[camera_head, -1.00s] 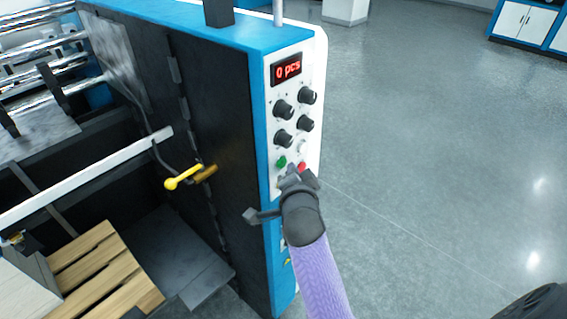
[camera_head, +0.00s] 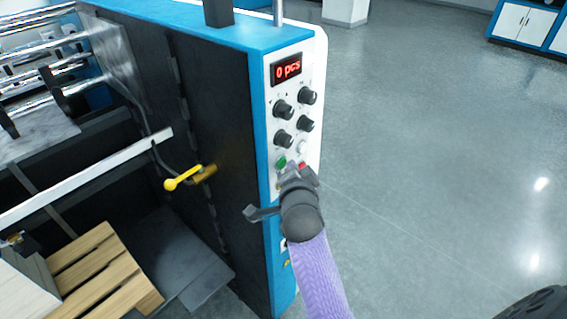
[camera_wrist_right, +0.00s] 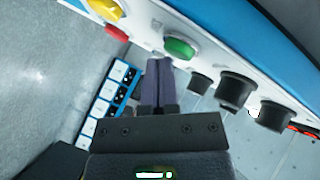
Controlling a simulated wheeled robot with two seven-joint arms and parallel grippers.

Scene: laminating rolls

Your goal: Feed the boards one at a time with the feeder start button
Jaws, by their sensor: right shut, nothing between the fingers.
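The feeder's white control panel (camera_head: 310,145) faces me. Its green button (camera_head: 281,161) is also in the right wrist view (camera_wrist_right: 180,48). The red button (camera_head: 302,166) is beside it, partly covered by my right gripper (camera_head: 295,172). In the right wrist view my right gripper (camera_wrist_right: 158,64) is shut and empty, its fingertips close to the green button. I cannot tell whether they touch it. The red display (camera_head: 286,69) reads "0 pcs". A pale stack (camera_head: 22,288), perhaps the boards, is partly visible at lower left. My left gripper is out of view.
Several black knobs (camera_head: 284,109) stick out above the buttons. A yellow-handled lever (camera_head: 184,178) projects from the machine's dark side. A wooden pallet (camera_head: 95,268) lies at lower left.

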